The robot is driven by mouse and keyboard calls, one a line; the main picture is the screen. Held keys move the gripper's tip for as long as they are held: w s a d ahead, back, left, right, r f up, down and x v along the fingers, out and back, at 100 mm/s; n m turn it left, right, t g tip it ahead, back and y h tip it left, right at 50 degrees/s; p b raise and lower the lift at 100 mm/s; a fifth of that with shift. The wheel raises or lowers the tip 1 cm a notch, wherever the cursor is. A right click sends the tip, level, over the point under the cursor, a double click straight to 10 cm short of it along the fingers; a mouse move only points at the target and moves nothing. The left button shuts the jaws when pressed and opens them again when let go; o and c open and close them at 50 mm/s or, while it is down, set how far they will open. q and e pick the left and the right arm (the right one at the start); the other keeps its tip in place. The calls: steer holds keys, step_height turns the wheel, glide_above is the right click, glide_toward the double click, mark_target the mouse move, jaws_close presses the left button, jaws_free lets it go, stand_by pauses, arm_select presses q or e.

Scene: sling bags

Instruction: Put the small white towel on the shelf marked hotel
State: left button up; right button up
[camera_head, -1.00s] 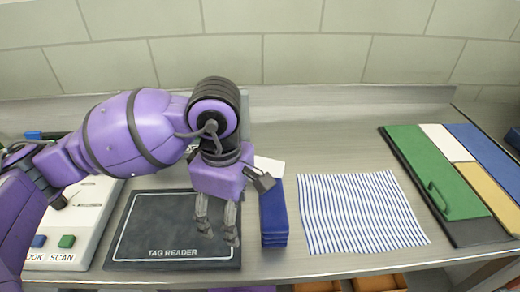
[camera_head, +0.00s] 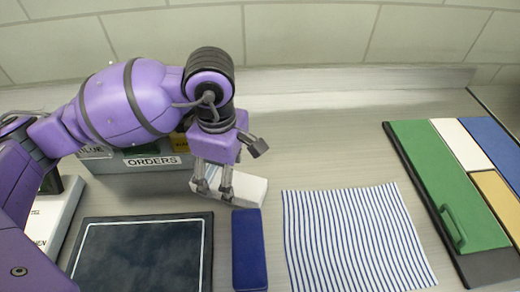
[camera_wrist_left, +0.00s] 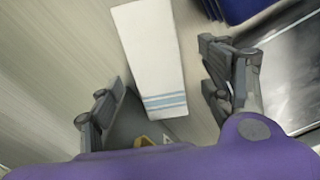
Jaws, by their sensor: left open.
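The small white towel (camera_head: 243,188) lies folded on the counter behind the blue folded stack. In the left wrist view the towel (camera_wrist_left: 150,50) is a long white block with blue stripes near its close end. My left gripper (camera_head: 212,192) is open and points down over the towel's left end. In the left wrist view the gripper (camera_wrist_left: 165,100) has its fingers apart, with the striped end of the towel between them. I cannot tell how far above the towel the fingertips are. No shelf marked hotel shows. My right gripper is not in view.
A blue folded stack (camera_head: 250,250) stands just in front of the towel, beside the dark tag reader pad (camera_head: 140,258). A blue-striped cloth (camera_head: 355,238) lies to the right. A board with coloured panels (camera_head: 450,185) is farther right. A box marked ORDERS (camera_head: 150,172) stands left.

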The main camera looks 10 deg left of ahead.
arm_select(q)
steer(key=f, duration=0.4)
steer(key=shift+w+a+f, duration=0.2)
steer(key=shift+c, duration=0.3)
steer(key=c, duration=1.2)
